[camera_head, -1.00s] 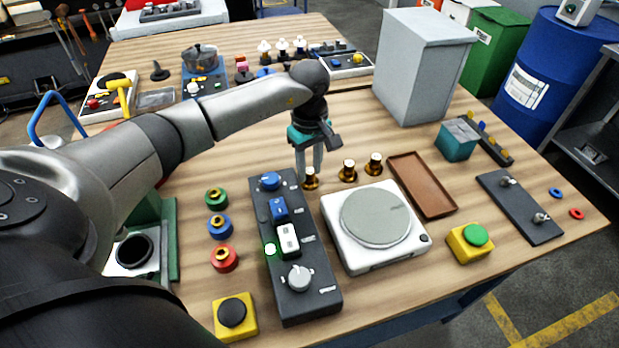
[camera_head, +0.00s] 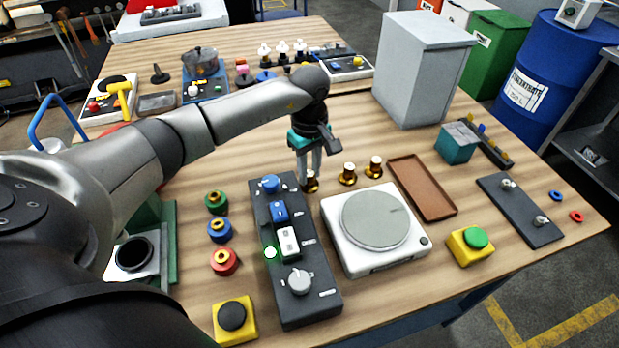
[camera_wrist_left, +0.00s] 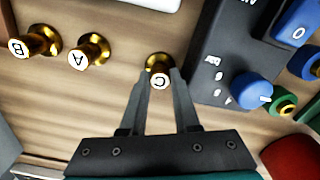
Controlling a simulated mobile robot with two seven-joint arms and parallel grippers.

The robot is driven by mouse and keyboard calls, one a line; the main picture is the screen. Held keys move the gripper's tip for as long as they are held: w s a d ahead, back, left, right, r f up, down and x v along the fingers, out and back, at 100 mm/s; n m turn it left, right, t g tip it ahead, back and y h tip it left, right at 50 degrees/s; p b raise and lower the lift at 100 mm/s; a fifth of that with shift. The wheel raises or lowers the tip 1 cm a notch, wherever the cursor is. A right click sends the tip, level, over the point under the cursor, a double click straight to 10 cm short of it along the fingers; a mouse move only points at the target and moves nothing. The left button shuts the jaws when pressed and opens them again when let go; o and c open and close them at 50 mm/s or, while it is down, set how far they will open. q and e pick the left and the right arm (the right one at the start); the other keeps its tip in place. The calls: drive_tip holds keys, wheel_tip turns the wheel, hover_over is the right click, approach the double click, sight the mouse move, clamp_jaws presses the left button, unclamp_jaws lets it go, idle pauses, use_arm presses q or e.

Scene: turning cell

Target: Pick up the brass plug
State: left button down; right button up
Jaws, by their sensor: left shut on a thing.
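Three brass plugs stand in a row on the wooden table behind the white round-plate device. In the left wrist view their tops read B (camera_wrist_left: 35,43), A (camera_wrist_left: 90,50) and C (camera_wrist_left: 159,72). My left gripper (camera_head: 310,180) points down at the leftmost plug in the head view, the one marked C (camera_head: 313,186). Its fingers (camera_wrist_left: 160,78) are shut on plug C, one on each side. The plug stands upright and seems to be still at table height. The other two plugs (camera_head: 348,173) (camera_head: 375,167) stand free to the right. My right gripper is not in view.
A dark control panel (camera_head: 298,310) with a blue knob stands just left of the gripped plug. The white device (camera_head: 375,262) is in front and a brown tray (camera_head: 422,188) is to the right. A grey box (camera_head: 415,70) stands behind.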

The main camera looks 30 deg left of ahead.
sight(309, 173)
use_arm(q)
drive_tip(key=shift+r, duration=0.1)
wheel_tip(309, 173, up, 20)
drive_tip(key=p, duration=0.1)
idle(0.4)
